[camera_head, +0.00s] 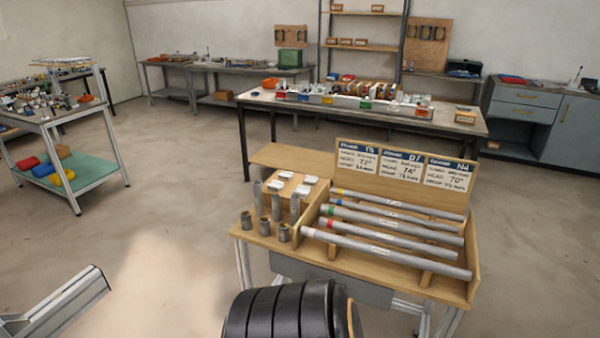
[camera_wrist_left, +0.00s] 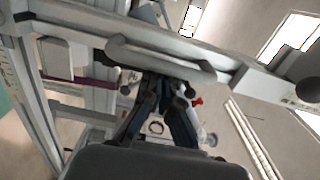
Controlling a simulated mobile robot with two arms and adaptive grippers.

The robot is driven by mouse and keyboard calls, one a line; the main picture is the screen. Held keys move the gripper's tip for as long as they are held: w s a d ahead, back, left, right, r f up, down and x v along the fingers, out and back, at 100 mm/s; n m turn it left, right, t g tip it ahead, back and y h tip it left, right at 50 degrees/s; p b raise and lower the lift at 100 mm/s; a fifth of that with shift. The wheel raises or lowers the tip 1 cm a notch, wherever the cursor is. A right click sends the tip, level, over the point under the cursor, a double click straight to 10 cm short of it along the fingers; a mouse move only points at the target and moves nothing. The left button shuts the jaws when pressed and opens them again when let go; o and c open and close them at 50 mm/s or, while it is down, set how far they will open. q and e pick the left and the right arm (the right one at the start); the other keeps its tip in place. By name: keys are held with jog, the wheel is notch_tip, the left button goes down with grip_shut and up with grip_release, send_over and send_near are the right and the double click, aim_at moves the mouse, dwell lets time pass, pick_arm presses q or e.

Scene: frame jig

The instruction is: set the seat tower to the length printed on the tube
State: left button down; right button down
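Several grey tubes lie in a wooden rack (camera_head: 470,292) in the head view, with coloured bands at their left ends. I cannot pick out the seat tower for certain. In the left wrist view my left gripper (camera_wrist_left: 162,90) has dark fingers whose tips come close to a grey bar with rounded ends (camera_wrist_left: 160,57). Whether the fingers touch or hold it is unclear. My right gripper is not in view.
Three printed cards, T5 (camera_head: 357,161), D7 (camera_head: 402,171) and N4 (camera_head: 448,174), stand behind the tubes. Short grey cylinders (camera_head: 264,227) stand left of them. A metal profile (camera_head: 62,300) shows at lower left. A cart (camera_head: 85,172) stands at left; open floor lies between.

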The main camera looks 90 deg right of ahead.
pick_arm(q)
jog(key=shift+d, duration=0.1)
jog(key=shift+s+d+p, duration=0.3)
jog(key=shift+s+d, duration=0.05)
jog(key=shift+d, duration=0.45)
jog(key=v, duration=0.8)
